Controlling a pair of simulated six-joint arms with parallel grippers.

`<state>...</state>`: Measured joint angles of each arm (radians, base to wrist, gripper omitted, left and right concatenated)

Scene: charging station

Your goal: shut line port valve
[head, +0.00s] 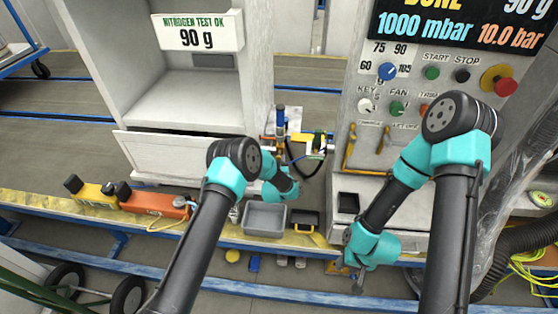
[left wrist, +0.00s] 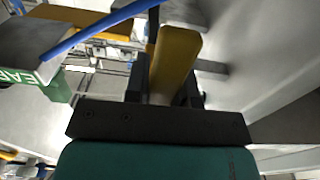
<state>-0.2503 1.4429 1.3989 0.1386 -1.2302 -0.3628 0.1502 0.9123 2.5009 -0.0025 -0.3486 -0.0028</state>
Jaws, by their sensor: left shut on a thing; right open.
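In the left wrist view, my left gripper (left wrist: 163,80) has its dark fingers on both sides of a flat yellow lever (left wrist: 178,52) with a rounded end and is shut on it. The lever looks like the valve handle. In the head view, my left arm reaches to the small fitting assembly (head: 317,143) with yellow and green parts between the cabinets; its fingertips are hard to make out there. Whether the valve is open or shut cannot be told. My right gripper (head: 358,282) points down, open and empty, at the bench's front edge.
A grey tray (head: 265,219) and a black-and-yellow case (head: 304,222) stand on the bench ledge. Yellow and orange devices (head: 152,203) lie at left. The control panel (head: 425,92) stands at right. A blue line (left wrist: 100,35) passes close to my left gripper.

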